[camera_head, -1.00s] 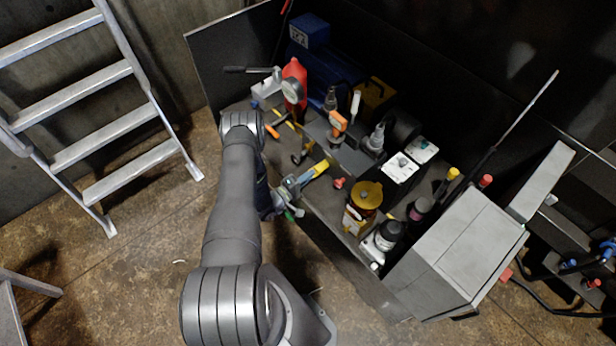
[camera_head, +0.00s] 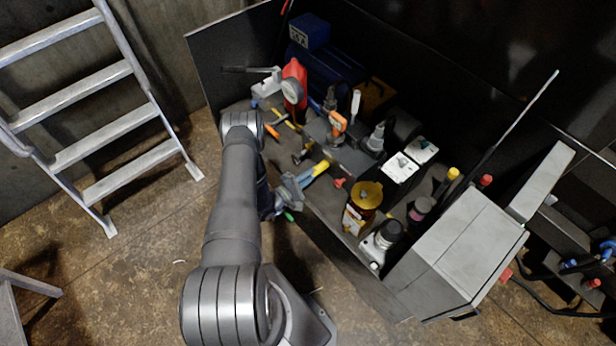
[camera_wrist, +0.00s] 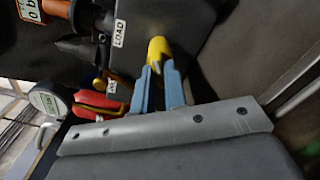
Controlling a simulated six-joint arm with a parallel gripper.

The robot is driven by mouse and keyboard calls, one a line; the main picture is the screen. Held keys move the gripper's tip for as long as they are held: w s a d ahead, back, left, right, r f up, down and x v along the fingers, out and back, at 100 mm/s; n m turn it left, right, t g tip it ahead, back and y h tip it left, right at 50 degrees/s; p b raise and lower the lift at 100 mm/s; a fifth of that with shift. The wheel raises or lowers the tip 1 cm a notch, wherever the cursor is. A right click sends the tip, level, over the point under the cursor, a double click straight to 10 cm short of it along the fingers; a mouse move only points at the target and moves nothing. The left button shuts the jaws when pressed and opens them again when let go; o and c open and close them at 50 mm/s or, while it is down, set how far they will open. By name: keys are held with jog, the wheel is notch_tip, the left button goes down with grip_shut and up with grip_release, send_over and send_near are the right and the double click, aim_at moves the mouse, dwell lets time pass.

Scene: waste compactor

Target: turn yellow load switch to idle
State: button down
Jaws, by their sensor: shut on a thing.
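The yellow load switch (camera_wrist: 157,48) sits on a dark grey box face beside a white LOAD label (camera_wrist: 119,33). My gripper (camera_wrist: 159,70) has its two blue fingers on either side of the yellow knob, shut on it. The finger tips cover the knob's lower sides. In the head view the yellow knob (camera_head: 321,167) shows at the front edge of the bench, with my gripper (camera_head: 311,175) at it. The switch's position markings cannot be read.
An orange-topped meter (camera_head: 337,124), a red bottle (camera_head: 294,80) and a yellow-lidded jar (camera_head: 367,195) stand close by on the bench. In the wrist view, a round gauge (camera_wrist: 46,101) and red handles (camera_wrist: 99,105) lie left. Open floor (camera_head: 130,250) lies left of the bench.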

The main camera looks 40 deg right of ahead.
jog(key=n, duration=0.5)
jog(key=shift+n, duration=0.3)
jog(key=n, duration=0.5)
jog(key=shift+n, duration=0.4)
jog(key=c, duration=1.5)
grip_release()
jog(key=shift+o, duration=0.2)
jog(key=a, duration=1.7)
jog(key=shift+a, duration=0.25)
jog(key=d, duration=1.7)
jog(key=shift+d, duration=0.15)
